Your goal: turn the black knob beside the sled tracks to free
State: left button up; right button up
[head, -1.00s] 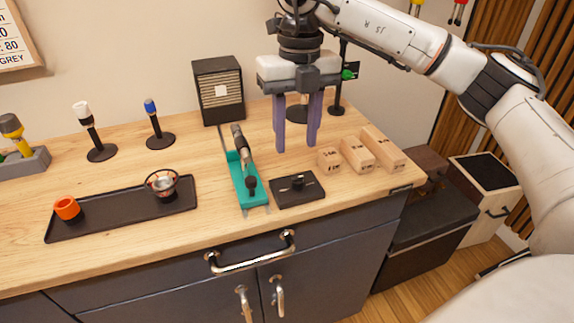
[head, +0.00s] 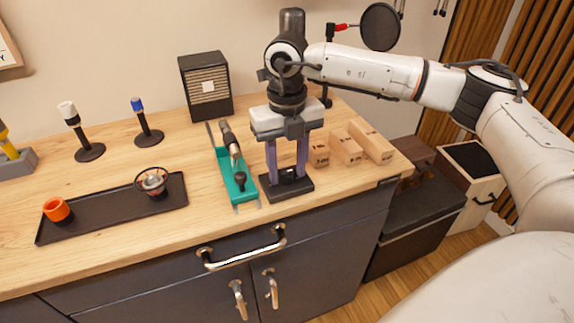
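The black knob (head: 288,175) sits on top of a flat black box (head: 293,191) near the front of the wooden counter. The teal sled (head: 227,172), with a dark microphone-like piece on it, lies on tracks just left of the box. My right gripper (head: 288,178) points down over the box, its two purple fingers apart on the left and right of the knob. The fingertips are low, close to the box top; I cannot tell if they touch the knob. The knob's setting is partly hidden. My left gripper is not in view.
Wooden blocks (head: 345,147) stand right of the gripper. A dark speaker (head: 206,86) is behind the sled. A black tray (head: 108,213) with an orange cup (head: 57,210) and a small basket (head: 152,181) lies left. Microphones on stands are at the back left.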

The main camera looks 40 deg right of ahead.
grip_shut()
